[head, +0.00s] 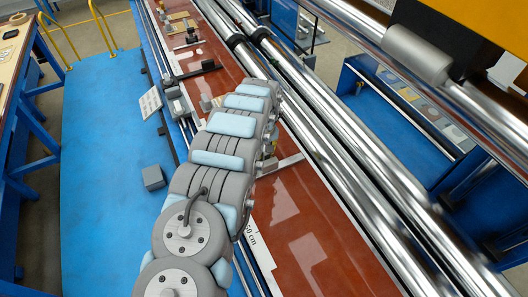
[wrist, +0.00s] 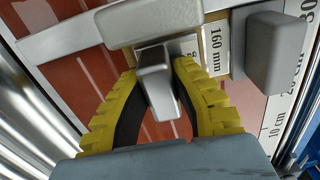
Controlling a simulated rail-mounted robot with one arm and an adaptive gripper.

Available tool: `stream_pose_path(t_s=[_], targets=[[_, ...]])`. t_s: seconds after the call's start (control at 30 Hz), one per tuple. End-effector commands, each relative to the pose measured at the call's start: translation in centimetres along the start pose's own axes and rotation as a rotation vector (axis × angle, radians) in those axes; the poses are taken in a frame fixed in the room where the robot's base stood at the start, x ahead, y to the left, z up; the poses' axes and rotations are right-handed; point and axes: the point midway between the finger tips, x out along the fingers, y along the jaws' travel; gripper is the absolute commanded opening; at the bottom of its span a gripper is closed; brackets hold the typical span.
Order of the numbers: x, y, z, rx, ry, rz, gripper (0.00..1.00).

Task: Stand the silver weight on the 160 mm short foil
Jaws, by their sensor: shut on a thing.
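In the wrist view my gripper (wrist: 160,72) has its yellow fingers closed from both sides on a silver metal block (wrist: 157,88), taken to be the silver weight. A wider grey block (wrist: 150,18) shows just beyond it; I cannot tell whether the two are joined. A white label reading 160 mm (wrist: 217,48) lies just right of the fingertips, beside a narrow tan edge. The foil itself is mostly hidden behind the gripper and the held block. I cannot tell whether the weight touches the surface. In the head view my arm hides the gripper and weight.
Another grey block (wrist: 277,52) stands close right of the 160 mm label, near a centimetre scale (wrist: 280,118). A flat silver bar (wrist: 60,40) crosses the red surface at left. Long shiny rollers (head: 330,130) run beside the red table (head: 305,235). A blue walkway (head: 105,200) lies left.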

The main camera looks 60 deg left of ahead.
Motion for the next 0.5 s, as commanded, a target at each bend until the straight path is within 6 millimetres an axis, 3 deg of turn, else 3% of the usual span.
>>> stream_pose_path(t_s=[0.13, 0.17, 0.2, 0.5], targets=[[0.27, 0.07, 0.00, 0.001, 0.001, 0.001, 0.00], [0.23, 0.03, -0.02, 0.000, 0.000, 0.000, 0.32], [0.20, 0.03, -0.02, 0.000, 0.000, 0.000, 0.43], [0.15, 0.01, -0.02, 0.000, 0.000, 0.000, 0.43]])
